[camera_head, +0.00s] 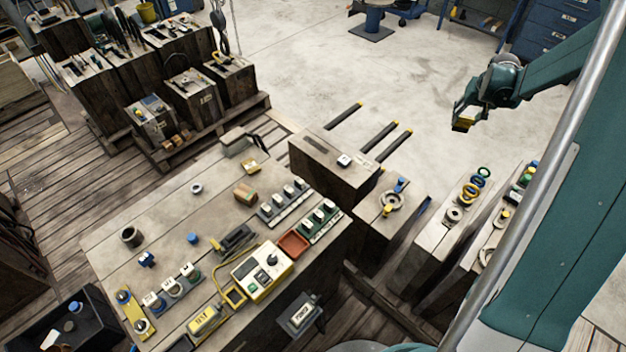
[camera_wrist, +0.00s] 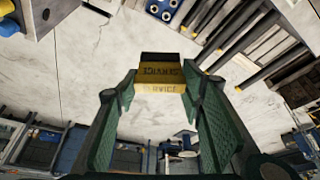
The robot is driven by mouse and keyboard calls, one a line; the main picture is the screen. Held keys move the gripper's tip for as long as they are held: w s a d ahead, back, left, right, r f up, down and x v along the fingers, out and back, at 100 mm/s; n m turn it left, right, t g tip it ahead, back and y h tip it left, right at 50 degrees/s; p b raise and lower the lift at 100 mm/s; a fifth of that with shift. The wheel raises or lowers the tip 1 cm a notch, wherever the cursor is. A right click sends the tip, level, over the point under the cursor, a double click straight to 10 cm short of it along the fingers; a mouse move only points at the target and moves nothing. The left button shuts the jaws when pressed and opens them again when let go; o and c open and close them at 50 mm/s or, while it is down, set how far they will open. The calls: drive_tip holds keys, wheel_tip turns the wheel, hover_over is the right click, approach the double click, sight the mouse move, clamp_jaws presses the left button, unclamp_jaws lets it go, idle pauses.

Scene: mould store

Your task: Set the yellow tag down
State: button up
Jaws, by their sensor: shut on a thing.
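The yellow tag (camera_wrist: 160,88) is a small block with dark lettering that reads SERVICE, with a dark strip along its far edge. It also shows in the head view (camera_head: 463,124) at the end of my arm. My gripper (camera_wrist: 160,97) is shut on it, with one green finger along each side. In the head view my gripper (camera_head: 467,116) holds the tag in the air over the pale floor, to the right of the wooden blocks and well above them.
A wooden workbench (camera_head: 160,232) carries switches, a yellow control box (camera_head: 262,272) and a red tray (camera_head: 293,243). Mould blocks (camera_head: 385,213) with rings and fittings stand right of it. Dark forks (camera_head: 380,143) lie on the floor. Blue cabinets (camera_head: 555,30) stand at the back right.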

drive_tip(key=w+a+n+y, duration=0.25)
drive_tip(key=a+n, duration=0.65)
drive_tip(key=a, duration=5.1)
drive_tip(key=s+a+n+g+y, duration=0.1)
drive_tip(key=s+a+n, duration=0.1)
drive_tip(key=s+a, duration=0.9)
drive_tip(key=s+a+r+n, duration=0.1)
drive_tip(key=s+a+n, duration=0.2)
drive_tip(key=s+a, duration=0.9)
drive_tip(key=s+a+n+g+y+p, duration=0.1)
drive_tip(key=s+a+n, duration=0.2)
drive_tip(key=s+a, duration=0.8)
drive_tip(key=a, duration=1.1)
drive_tip(key=shift+s+a+r+g+y, duration=0.3)
drive_tip(key=shift+r+y, duration=0.05)
drive_tip(key=shift+r, duration=0.05)
wheel_tip(320, 180, down, 6)
drive_tip(key=b, duration=0.1)
drive_tip(key=shift+f, duration=0.15)
